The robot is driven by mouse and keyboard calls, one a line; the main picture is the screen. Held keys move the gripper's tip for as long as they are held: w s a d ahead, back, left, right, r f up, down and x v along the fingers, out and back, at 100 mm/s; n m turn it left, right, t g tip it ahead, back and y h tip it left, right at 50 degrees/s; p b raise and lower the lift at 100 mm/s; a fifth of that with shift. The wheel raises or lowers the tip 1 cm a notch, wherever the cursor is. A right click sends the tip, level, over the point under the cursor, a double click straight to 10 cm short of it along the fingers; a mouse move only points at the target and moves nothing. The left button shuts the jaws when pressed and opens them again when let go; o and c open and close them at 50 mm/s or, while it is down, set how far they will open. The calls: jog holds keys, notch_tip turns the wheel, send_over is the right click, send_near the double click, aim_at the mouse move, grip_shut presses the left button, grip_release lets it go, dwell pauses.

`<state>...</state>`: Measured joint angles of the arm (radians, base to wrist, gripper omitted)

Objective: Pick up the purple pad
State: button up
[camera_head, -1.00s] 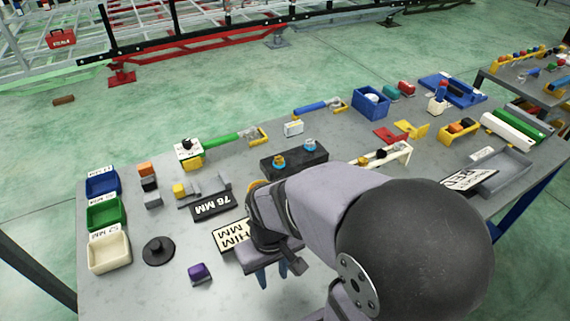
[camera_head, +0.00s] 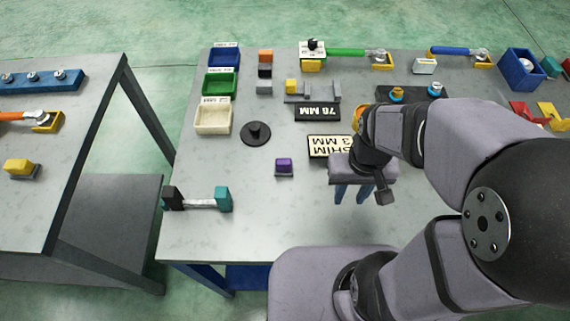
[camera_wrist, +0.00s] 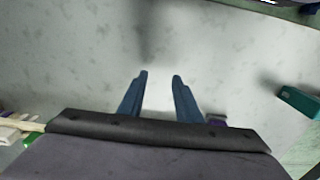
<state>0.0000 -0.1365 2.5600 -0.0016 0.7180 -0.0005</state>
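The purple pad (camera_head: 284,165) is a small block on a grey base, lying on the grey table left of my gripper in the head view. In the wrist view a little of the purple pad (camera_wrist: 216,121) shows at the lower right, partly hidden behind my gripper. My gripper (camera_head: 353,198) is above the table, right of the pad and a little nearer the front edge. In the wrist view its two blue fingers (camera_wrist: 160,75) are apart with only bare table between them. It is open and empty.
A black knobbed disc (camera_head: 256,133) lies behind-left of the pad, and a SHIM plate (camera_head: 328,146) behind my gripper. A bar with teal and black ends (camera_head: 199,203) is at front left. Blue, green and cream (camera_head: 213,117) bins line the left edge. The table's front middle is clear.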

jog(key=o, duration=0.6)
